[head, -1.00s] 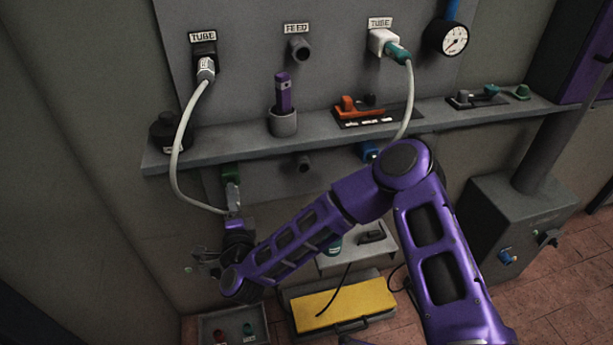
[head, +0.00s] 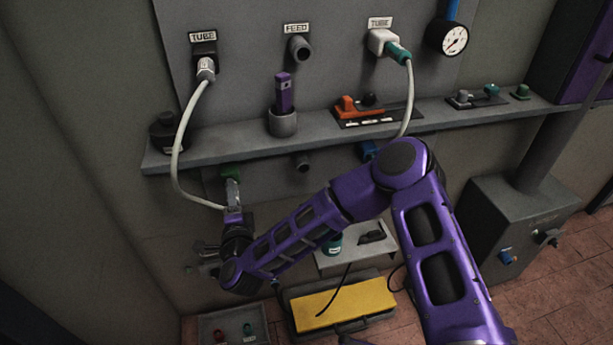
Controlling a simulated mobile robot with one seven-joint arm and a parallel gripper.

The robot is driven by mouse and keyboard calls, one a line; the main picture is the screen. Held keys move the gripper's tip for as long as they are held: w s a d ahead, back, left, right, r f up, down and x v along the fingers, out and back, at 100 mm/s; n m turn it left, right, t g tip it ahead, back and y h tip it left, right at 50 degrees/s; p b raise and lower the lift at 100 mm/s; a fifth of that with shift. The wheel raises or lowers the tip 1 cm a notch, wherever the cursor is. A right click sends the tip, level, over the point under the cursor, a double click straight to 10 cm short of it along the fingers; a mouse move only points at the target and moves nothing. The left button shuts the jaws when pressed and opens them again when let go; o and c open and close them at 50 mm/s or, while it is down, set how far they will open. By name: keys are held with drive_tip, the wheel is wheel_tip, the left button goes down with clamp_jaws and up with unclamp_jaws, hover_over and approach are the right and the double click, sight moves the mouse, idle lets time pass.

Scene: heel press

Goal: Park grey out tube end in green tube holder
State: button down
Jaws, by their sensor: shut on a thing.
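The green tube holder (head: 230,171) is under the left part of the grey shelf. My gripper (head: 233,208) is just below it, pointing up, and is shut on the grey tube end (head: 232,190). The top of the tube end is right at the underside of the green holder. I cannot tell whether it is inside the holder or only touching it. The pale grey tube (head: 175,160) loops from this end up to a plug (head: 206,69) in the left TUBE socket. My gripper's fingers are small and partly hidden.
The shelf (head: 225,146) runs just above my gripper and holds a grey cup (head: 283,122) with a purple tool. A second tube (head: 409,100) hangs from the right TUBE socket. A yellow-lidded case (head: 345,303) and a tray (head: 208,325) are below my arm.

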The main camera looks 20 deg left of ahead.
drive_tip(key=shift+w+a, duration=0.35)
drive_tip(key=shift+w, duration=0.25)
drive_tip(key=shift+c, duration=2.3)
unclamp_jaws()
drive_tip(key=shift+s+d, duration=0.1)
